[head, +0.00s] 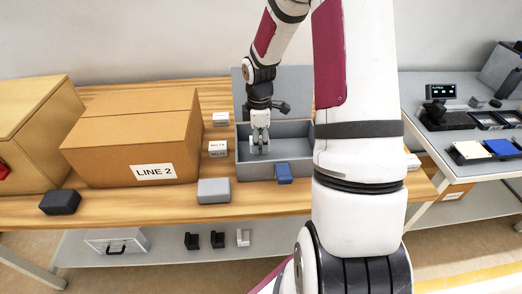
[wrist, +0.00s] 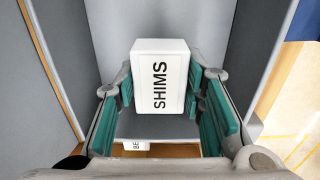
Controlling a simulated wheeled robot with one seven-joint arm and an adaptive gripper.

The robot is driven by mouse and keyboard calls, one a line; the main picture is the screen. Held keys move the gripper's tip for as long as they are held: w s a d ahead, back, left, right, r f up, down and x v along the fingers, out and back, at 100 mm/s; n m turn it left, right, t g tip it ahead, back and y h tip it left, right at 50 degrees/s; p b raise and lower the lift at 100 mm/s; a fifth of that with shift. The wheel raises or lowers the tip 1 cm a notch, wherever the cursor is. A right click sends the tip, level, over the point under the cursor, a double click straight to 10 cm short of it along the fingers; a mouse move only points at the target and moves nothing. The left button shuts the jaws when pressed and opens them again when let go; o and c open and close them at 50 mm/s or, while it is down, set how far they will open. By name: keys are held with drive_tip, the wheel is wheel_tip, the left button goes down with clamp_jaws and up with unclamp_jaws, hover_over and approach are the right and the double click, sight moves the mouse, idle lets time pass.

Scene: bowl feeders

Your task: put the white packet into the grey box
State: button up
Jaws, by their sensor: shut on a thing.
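The white packet (wrist: 164,75), printed SHIMS, is between the green-padded fingers of my gripper (wrist: 165,98), which is shut on it. The grey box (head: 246,168) stands on the wooden table with its lid raised at the back. In the head view my gripper (head: 260,146) points down over the left part of the open box. In the wrist view the grey walls (wrist: 258,50) of the box surround the packet. I cannot tell whether the packet touches the floor of the box. The packet is hard to make out in the head view.
Small white BELTS boxes (head: 217,147) stand just left of the grey box. A light grey block (head: 213,190) and a blue piece (head: 283,173) are at the front. A large LINE 2 carton (head: 130,135) fills the left.

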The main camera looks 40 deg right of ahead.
sight(260, 157)
drive_tip(key=shift+f, duration=2.05)
drive_tip(key=shift+f, duration=0.15)
drive_tip(key=o, duration=1.3)
